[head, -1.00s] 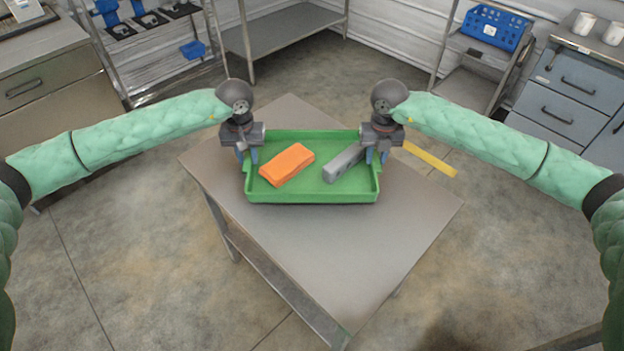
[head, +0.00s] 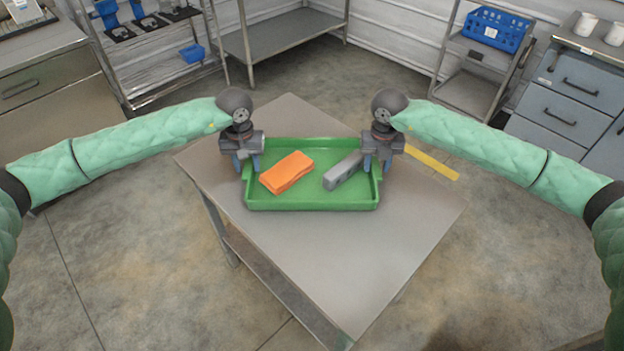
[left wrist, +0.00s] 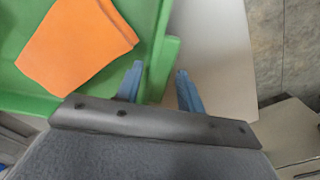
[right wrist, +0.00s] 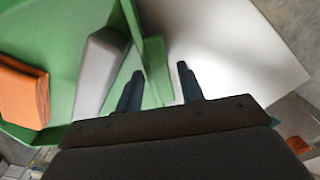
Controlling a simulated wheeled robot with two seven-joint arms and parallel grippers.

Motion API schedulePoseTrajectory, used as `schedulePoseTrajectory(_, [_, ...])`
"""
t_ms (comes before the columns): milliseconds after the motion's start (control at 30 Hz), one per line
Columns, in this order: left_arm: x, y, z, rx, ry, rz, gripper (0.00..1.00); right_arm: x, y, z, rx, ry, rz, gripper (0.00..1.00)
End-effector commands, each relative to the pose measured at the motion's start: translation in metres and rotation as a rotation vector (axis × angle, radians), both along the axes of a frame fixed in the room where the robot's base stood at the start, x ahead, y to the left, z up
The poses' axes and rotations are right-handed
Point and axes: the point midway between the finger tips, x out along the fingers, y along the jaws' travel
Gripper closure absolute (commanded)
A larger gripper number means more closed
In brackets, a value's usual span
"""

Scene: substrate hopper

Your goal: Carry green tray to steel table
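The green tray (head: 312,202) is over the grey table (head: 345,250) near its far half and looks level and resting on it. An orange block (head: 287,172) and a grey block (head: 343,171) lie inside. My left gripper (head: 248,163) is at the tray's left end; in the left wrist view its fingers (left wrist: 160,80) stand apart on either side of the green wall. My right gripper (head: 378,160) is at the right end; in the right wrist view its fingers (right wrist: 161,82) also straddle the wall, with a gap on the outer side. Both look open.
A yellow strip (head: 432,162) lies beyond the table's right edge. A steel shelf (head: 285,45) stands at the back, a rack with a blue basket (head: 494,28) at the back right, and grey-blue drawers (head: 575,90) at the right. The table's near half is bare.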

Motion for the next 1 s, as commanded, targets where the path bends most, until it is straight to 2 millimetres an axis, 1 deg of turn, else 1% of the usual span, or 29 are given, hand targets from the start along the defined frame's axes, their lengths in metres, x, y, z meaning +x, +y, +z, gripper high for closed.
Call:
schedulePoseTrajectory(333, [0.0, -0.001, 0.003, -0.002, -0.001, -0.001, 0.53, 0.0, 0.001, 0.001, 0.002, -0.001, 0.002, 0.53])
schedulePoseTrajectory(467, [0.0, -0.001, 0.011, -0.002, -0.002, -0.002, 0.53, 0.0, 0.002, 0.001, 0.002, -0.001, 0.002, 0.53])
schedulePoseTrajectory(567, [0.001, -0.002, 0.026, -0.003, -0.003, -0.003, 0.53, 0.0, 0.002, 0.001, 0.002, -0.001, 0.002, 0.53])
schedulePoseTrajectory(900, [0.001, -0.001, 0.09, -0.003, -0.003, -0.001, 0.53, 0.0, 0.002, 0.001, 0.003, -0.001, 0.002, 0.53])
schedulePoseTrajectory(1000, [0.001, -0.001, 0.104, -0.001, -0.002, 0.0, 0.53, 0.0, 0.002, 0.001, 0.003, -0.001, 0.002, 0.53])
